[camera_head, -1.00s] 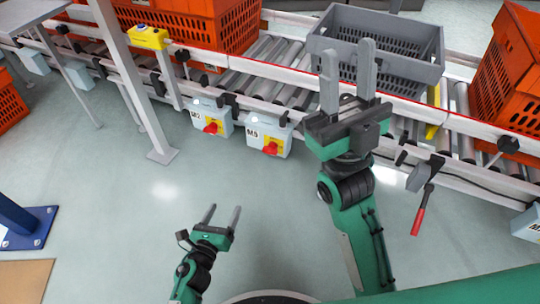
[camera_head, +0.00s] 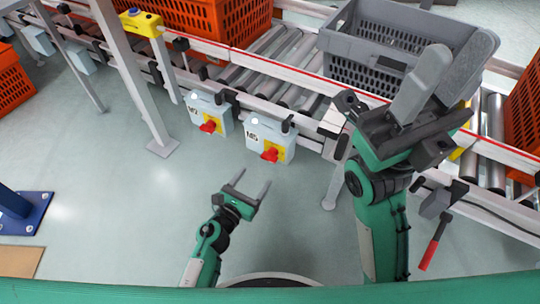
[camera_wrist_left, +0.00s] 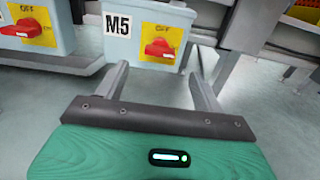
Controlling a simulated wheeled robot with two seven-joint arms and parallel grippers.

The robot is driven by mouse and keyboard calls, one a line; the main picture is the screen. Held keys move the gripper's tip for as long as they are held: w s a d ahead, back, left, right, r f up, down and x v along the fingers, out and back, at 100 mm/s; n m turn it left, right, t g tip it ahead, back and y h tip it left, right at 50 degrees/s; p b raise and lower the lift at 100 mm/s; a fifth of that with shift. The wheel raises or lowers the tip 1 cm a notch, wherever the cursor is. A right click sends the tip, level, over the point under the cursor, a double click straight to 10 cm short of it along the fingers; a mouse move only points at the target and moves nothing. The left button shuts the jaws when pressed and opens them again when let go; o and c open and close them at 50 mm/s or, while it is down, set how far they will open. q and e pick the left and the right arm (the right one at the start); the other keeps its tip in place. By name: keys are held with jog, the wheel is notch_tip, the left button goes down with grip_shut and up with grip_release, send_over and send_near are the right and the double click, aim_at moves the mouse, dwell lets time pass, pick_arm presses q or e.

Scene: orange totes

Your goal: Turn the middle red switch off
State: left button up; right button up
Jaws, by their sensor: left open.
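The M5 switch box (camera_head: 270,142) is pale blue with a red switch (camera_head: 269,154) on a yellow plate. It hangs under the conveyor's front rail. A second box (camera_head: 208,116) with a red switch (camera_head: 208,126) hangs to its left. My left gripper (camera_head: 254,178) is open and empty, in front of and below the M5 box. In the left wrist view, the M5 red switch (camera_wrist_left: 159,49) appears beyond and between the open fingertips (camera_wrist_left: 158,72), apart from them. My right gripper (camera_head: 462,52) is open and empty, raised before the grey crate.
The roller conveyor (camera_head: 262,62) runs across the back, carrying a grey crate (camera_head: 355,45) and orange totes (camera_head: 190,18). A grey post (camera_head: 130,80) stands left.

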aim_at(267, 160)
pick_arm(q)
jog(key=x, duration=0.9)
jog(key=shift+w+d+b, duration=0.2)
jog(key=shift+w+b, duration=0.15)
jog(key=c, duration=1)
